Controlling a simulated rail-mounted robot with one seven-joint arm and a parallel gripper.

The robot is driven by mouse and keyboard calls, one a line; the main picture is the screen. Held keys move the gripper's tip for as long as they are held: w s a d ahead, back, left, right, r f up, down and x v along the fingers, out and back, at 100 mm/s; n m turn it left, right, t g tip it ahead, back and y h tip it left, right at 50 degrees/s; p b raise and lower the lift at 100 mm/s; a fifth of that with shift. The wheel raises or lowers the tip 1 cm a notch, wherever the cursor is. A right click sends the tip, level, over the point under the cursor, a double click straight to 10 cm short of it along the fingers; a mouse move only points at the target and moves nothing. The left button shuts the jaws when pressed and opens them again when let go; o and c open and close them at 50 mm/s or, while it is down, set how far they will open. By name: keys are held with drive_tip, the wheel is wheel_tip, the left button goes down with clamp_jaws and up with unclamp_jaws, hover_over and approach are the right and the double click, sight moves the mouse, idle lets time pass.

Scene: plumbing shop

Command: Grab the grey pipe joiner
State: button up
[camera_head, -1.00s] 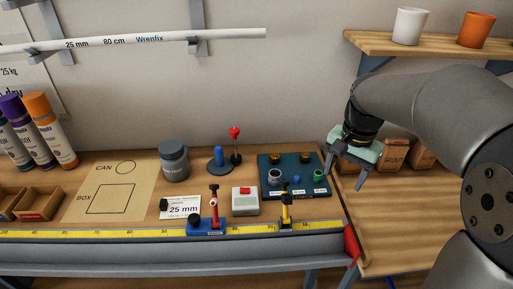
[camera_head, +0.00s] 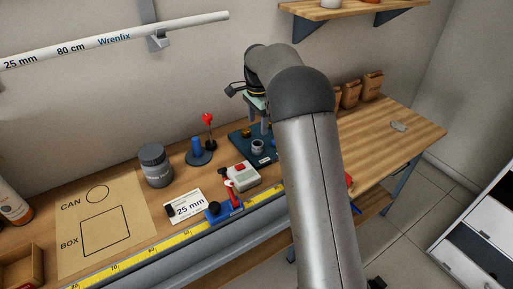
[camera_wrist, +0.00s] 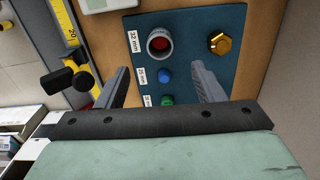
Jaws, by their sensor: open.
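A grey ring-shaped piece, which looks like the pipe joiner (camera_wrist: 151,47), stands on the dark blue board (camera_wrist: 187,22) by the 32 mm label. Red shows inside it. The joiner (camera_head: 258,147) is also in the head view, just below my gripper (camera_head: 259,124). In the wrist view my gripper (camera_wrist: 160,70) is open and empty, its fingers apart over the board. The joiner lies between the finger lines, a little beyond the tips in the picture. Part of the board is hidden behind my arm in the head view.
A blue peg (camera_wrist: 166,75), a green peg (camera_wrist: 167,100) and a brass hexagonal fitting (camera_wrist: 221,44) share the board. A white box with a red button (camera_head: 242,177) stands nearby. A small grey object (camera_head: 398,126) lies on the clear right part of the bench.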

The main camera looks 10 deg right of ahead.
sight(258, 145)
wheel_tip(258, 145, down, 11)
drive_tip(key=shift+r+p, duration=0.1)
drive_tip(key=shift+p, duration=1.05)
drive_tip(key=shift+c, duration=0.3)
drive_tip(key=c, duration=1)
